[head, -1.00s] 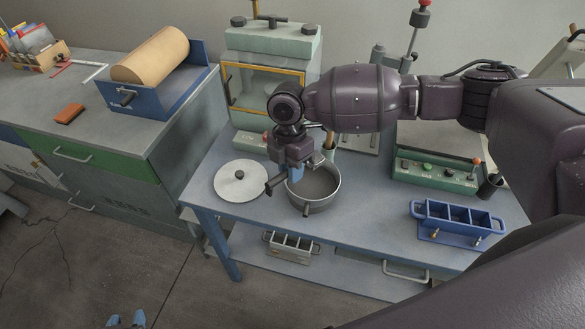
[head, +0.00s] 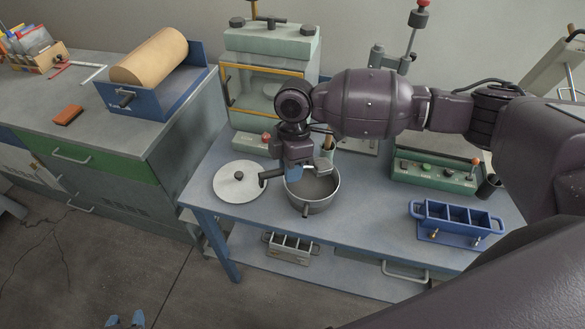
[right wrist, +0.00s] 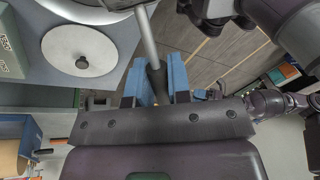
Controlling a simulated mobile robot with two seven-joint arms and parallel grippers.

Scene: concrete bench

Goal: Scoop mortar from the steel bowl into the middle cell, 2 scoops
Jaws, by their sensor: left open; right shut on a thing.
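The steel bowl (head: 332,197) stands on the blue-grey bench with grey mortar (head: 318,181) inside. My right gripper (head: 293,172) is at the bowl's left rim, shut on the scoop. The scoop's dark handle (head: 269,176) sticks out to the left in the head view; its pale shaft (right wrist: 147,35) runs up from between the blue fingers (right wrist: 158,82) in the right wrist view. The scoop's load cannot be made out. The blue three-cell mould (head: 452,235) is to the right; its middle cell (head: 458,214) looks empty. My left gripper (head: 126,320) is open and low, far from the bench.
A round white lid (head: 228,192) lies left of the bowl. A pale green machine (head: 245,105) stands behind, and a green control box (head: 430,177) behind the mould. A grey mould (head: 290,247) is on the lower shelf. The bench between bowl and mould is clear.

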